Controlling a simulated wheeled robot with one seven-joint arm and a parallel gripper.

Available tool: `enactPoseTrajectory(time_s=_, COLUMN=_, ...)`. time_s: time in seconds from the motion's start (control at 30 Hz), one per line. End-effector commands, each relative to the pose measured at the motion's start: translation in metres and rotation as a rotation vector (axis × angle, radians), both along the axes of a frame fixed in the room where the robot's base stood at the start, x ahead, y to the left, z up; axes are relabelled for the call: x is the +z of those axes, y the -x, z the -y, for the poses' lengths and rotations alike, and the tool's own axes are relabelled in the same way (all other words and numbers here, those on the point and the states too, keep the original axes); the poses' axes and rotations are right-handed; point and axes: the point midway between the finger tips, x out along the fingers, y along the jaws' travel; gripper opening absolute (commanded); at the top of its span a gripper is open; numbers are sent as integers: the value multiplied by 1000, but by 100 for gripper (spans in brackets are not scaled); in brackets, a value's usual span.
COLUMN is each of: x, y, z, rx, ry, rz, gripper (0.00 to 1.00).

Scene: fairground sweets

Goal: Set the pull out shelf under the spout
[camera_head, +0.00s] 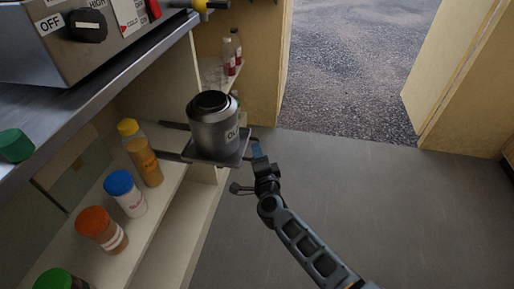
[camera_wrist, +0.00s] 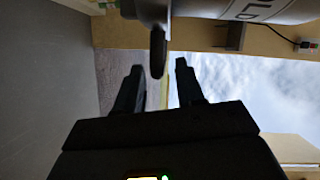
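The pull out shelf (camera_head: 240,157) is a thin dark plate on dark rails, extended from the counter's side. A grey metal canister (camera_head: 208,130) stands upright on it. A yellow-tipped tap or spout (camera_head: 200,5) shows at the top edge on the machine, cut off by the frame. My gripper (camera_head: 258,152) is at the shelf's right edge. In the wrist view my gripper (camera_wrist: 160,68) is open, with a dark rounded bar (camera_wrist: 158,52), seemingly the shelf's handle, between its fingertips. Contact with the fingers cannot be seen.
The metal machine (camera_head: 85,35) with knobs sits on the counter (camera_head: 95,110). Bottles with yellow, blue (camera_head: 125,192), orange and green caps stand on the lower shelf. Red-labelled bottles (camera_head: 230,58) stand behind. The grey floor (camera_head: 330,190) to the right is clear, with an open doorway beyond.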

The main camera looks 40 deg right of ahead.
Motion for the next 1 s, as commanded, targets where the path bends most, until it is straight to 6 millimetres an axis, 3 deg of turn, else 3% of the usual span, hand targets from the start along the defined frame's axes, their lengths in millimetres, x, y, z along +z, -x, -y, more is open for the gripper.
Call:
enactPoseTrajectory(time_s=0.1, x=4, y=19, z=-12, rx=2, ry=-2, rz=-2, gripper=38)
enactPoseTrajectory(time_s=0.33, x=4, y=39, z=-23, rx=1, ry=0, rz=-1, gripper=38)
enactPoseTrajectory(time_s=1.0, x=3, y=44, z=-26, rx=4, ry=5, rz=-4, gripper=38)
